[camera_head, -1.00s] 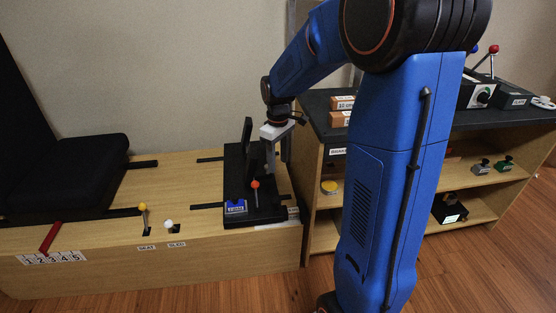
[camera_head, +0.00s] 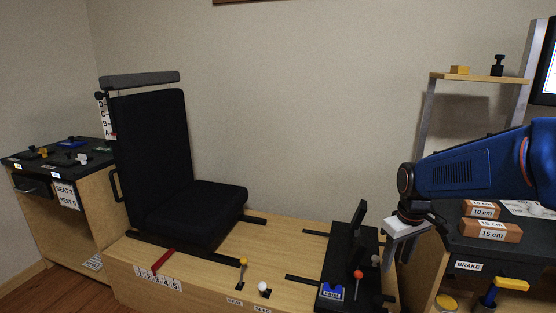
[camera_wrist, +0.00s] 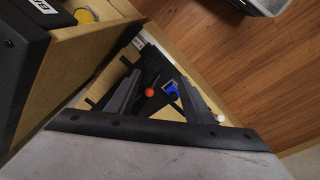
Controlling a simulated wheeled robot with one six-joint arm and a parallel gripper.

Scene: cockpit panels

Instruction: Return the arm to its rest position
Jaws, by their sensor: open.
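My blue arm (camera_head: 470,170) enters the head view from the right and reaches left. My gripper (camera_head: 396,262) hangs downward at its end, just right of the black panel with upright plates (camera_head: 345,262). In the wrist view my gripper (camera_wrist: 160,78) shows two dark fingers spread apart with nothing between them. Beyond the fingers lie the red-orange knob (camera_wrist: 150,92) and a blue part (camera_wrist: 171,90) of that panel. I cannot tell the exact gap between gripper and panel.
The right-hand shelf unit (camera_head: 468,266) stands close, with brick-like blocks (camera_head: 485,231) on top. A black seat (camera_head: 190,210) is on the wooden platform (camera_head: 210,270). A side cabinet (camera_head: 45,215) stands at far left. The wall space above the platform is clear.

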